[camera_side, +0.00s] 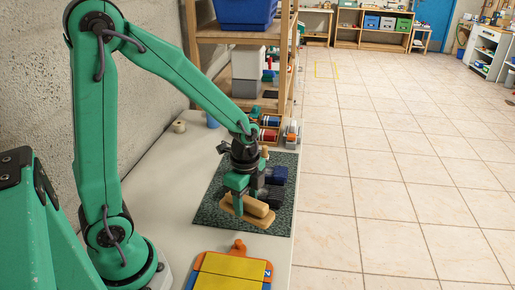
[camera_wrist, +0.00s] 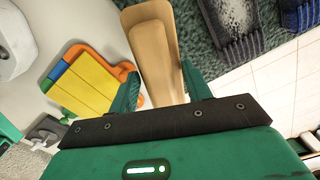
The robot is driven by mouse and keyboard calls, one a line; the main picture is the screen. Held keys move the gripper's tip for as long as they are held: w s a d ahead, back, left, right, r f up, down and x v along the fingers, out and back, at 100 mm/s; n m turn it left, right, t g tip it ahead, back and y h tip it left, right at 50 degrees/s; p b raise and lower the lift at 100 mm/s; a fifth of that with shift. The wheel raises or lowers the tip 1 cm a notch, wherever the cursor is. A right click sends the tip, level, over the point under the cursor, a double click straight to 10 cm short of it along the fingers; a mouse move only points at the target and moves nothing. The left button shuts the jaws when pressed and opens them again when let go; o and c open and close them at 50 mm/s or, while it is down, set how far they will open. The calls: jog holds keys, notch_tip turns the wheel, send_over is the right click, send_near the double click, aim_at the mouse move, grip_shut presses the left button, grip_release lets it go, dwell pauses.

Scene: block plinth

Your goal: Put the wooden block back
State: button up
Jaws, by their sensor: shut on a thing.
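The wooden block (camera_side: 257,207) is light tan, long and rounded at its end. My gripper (camera_side: 240,204) is shut on the block, pointing down. In the wrist view the block (camera_wrist: 156,62) runs between the two green fingers of my gripper (camera_wrist: 160,88). The plinth's rim (camera_wrist: 129,17) shows along its far end and side. The near end of the block is hidden by the gripper body.
A black block (camera_side: 272,193) and a navy block (camera_side: 277,174) stand close behind on the mat (camera_side: 209,213). A yellow board with orange edges (camera_side: 230,267) lies in front. Shelving (camera_side: 242,36) stands at the back; the table's right edge is close to the mat.

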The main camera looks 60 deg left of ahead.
aim_at(245, 197)
jog(key=shift+w+a+f, duration=0.3)
jog(key=shift+a+f, duration=0.1)
jog(key=shift+a, duration=0.2)
jog(key=shift+w+a+f, duration=0.3)
jog(key=shift+a+f, duration=0.05)
jog(key=shift+a, duration=0.2)
jog(key=shift+f, duration=2)
jog(key=shift+f, duration=0.15)
jog(key=o, duration=0.9)
jog(key=shift+r, duration=6.15)
jog(key=shift+r, duration=0.1)
